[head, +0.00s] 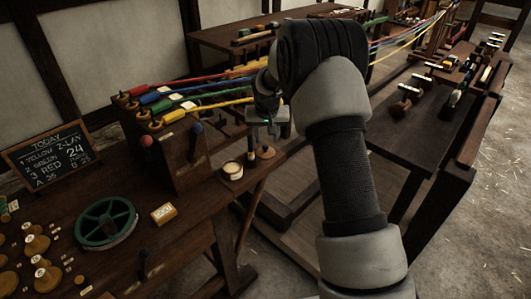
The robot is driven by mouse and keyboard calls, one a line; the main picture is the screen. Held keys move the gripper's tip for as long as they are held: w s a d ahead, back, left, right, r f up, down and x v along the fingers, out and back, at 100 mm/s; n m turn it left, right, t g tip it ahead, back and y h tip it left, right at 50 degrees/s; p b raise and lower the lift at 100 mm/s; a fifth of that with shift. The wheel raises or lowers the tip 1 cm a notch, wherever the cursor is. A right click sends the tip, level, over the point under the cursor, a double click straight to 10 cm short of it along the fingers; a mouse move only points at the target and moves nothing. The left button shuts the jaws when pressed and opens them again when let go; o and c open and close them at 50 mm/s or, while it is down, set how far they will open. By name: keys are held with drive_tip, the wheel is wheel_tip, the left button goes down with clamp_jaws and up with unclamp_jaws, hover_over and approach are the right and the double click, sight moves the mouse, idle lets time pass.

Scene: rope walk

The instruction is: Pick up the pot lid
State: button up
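A small round pot (232,171) with a pale cream top stands at the right edge of the dark wooden bench. Whether that pale top is a lid or the pot's contents is too small to tell. Just right of it is a small brown round piece with an upright knob (265,153), which may be the pot lid. My gripper (267,132) is above this piece, pointing down. Its fingers are small, dark and partly hidden by my arm, so I cannot see whether they are open or touch anything.
Coloured ropes run from a wooden post block (180,155) past my arm. A dark table (427,125) with tools stands right.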

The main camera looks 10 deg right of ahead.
sight(265, 145)
drive_tip(key=shift+x, duration=2.7)
drive_tip(key=shift+w+a, duration=0.15)
clamp_jaws()
